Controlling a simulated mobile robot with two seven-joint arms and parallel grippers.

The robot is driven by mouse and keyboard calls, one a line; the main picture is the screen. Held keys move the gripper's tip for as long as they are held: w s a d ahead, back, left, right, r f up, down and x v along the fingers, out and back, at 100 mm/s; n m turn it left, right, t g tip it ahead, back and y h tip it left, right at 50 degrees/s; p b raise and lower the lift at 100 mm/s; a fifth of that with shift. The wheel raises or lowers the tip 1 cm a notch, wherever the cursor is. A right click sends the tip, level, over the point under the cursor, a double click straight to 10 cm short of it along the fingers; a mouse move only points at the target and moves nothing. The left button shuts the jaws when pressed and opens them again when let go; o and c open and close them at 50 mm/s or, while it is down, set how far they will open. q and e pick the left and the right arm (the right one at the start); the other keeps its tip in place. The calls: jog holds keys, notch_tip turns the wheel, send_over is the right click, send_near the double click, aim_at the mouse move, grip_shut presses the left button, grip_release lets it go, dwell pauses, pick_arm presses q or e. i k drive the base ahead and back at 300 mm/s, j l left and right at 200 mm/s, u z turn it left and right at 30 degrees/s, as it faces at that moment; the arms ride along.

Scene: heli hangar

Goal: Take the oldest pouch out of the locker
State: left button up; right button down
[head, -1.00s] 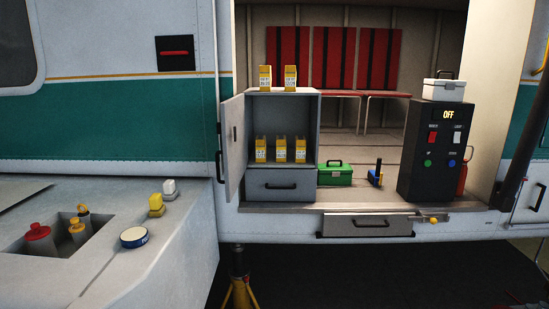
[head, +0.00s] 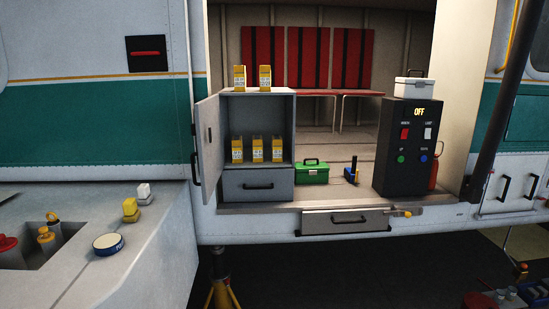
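A grey locker (head: 289,125) stands at the left of the helicopter's open doorway, its door (head: 208,142) swung open to the left. Inside on its shelf stand three yellow-and-white pouches: left (head: 237,149), middle (head: 257,149) and right (head: 277,149). Two more similar pouches stand on the locker's top, left (head: 239,78) and right (head: 265,78). The pouches carry printed labels too small to read, so I cannot tell which is oldest. A closed drawer (head: 258,184) sits below the shelf. Neither of my grippers is in view.
A green case (head: 312,172), a blue-and-black tool (head: 352,171) and a black control box (head: 405,150) reading OFF stand on the doorway floor. A drawer (head: 346,221) sits below the sill. A grey counter (head: 140,235) at left holds a round tin (head: 108,244) and small blocks.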

aim_at(276, 140)
jog(key=u, duration=0.5)
jog(key=i+l+u, duration=0.3)
jog(key=l+u, duration=0.3)
jog(key=i+l+u, duration=0.4)
jog(key=l, duration=0.4)
jog(key=l+u, duration=0.15)
jog(key=l, duration=0.4)
jog(key=i, duration=0.05)
